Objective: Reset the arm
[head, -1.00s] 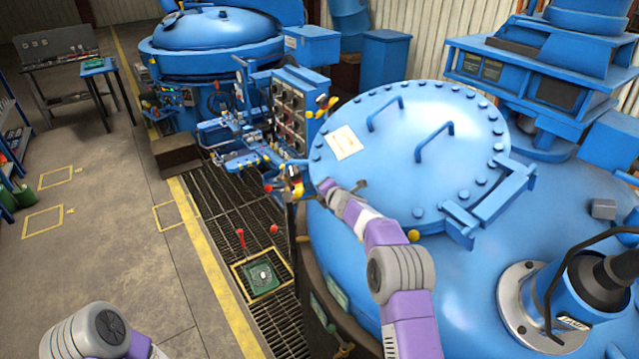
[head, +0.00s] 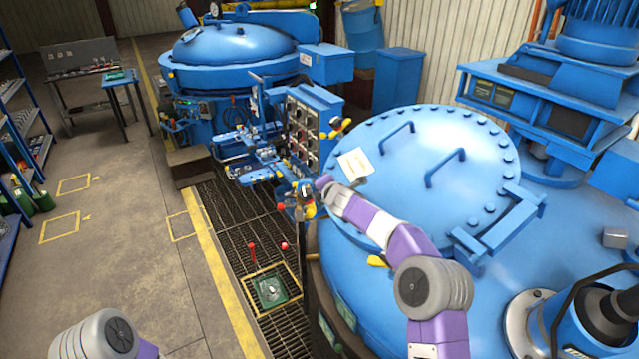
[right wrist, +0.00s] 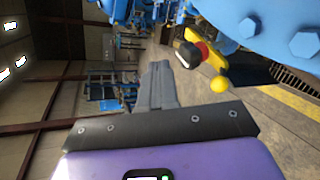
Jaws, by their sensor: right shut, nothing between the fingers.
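My right arm (head: 385,230) reaches over the edge of the blue furnace lid (head: 430,150) toward the control stand, in the head view. Its gripper is hard to make out there. In the right wrist view my right gripper (right wrist: 159,70) is shut, with its grey fingers together and nothing between them. Beside the fingers are a red and black knob (right wrist: 188,54) and a yellow ball (right wrist: 219,84), apart from them in the picture. My left arm (head: 95,335) shows only a grey joint at the lower left; its gripper is out of view.
A control panel (head: 301,125) with dials stands beyond the arm. Levers with red and yellow parts (head: 297,203) sit near the wrist. A green pedal box (head: 270,289) lies on the floor grating. A second furnace (head: 232,50) stands behind.

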